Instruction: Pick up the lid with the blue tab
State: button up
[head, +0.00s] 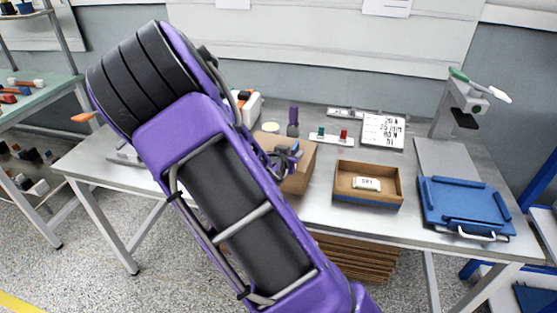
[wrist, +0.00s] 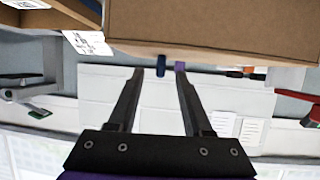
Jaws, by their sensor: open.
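A brown cardboard box (head: 301,173) stands on the bench beside my arm, and it fills the top of the upside-down wrist view (wrist: 215,30). A small blue tab (wrist: 160,64) shows at the box's edge, between my fingertips in the picture. The lid's flat surface cannot be made out. My gripper (wrist: 159,72) is open, its dark fingers reaching toward the box with nothing held. In the head view my arm partly hides the gripper end near the box, and contact cannot be told.
A purple upright piece (head: 293,117) stands behind the box. An open tray (head: 368,197) with a labelled part is to its right. A blue panel with a handle (head: 464,205) lies at the far right. A press-like stand (head: 461,100) rises behind it.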

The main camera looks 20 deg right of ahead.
aim_at(293, 148)
jog(key=x, duration=0.5)
jog(key=shift+w+r, duration=0.15)
jog(key=shift+r, duration=0.15)
grip_shut()
dwell(1.0)
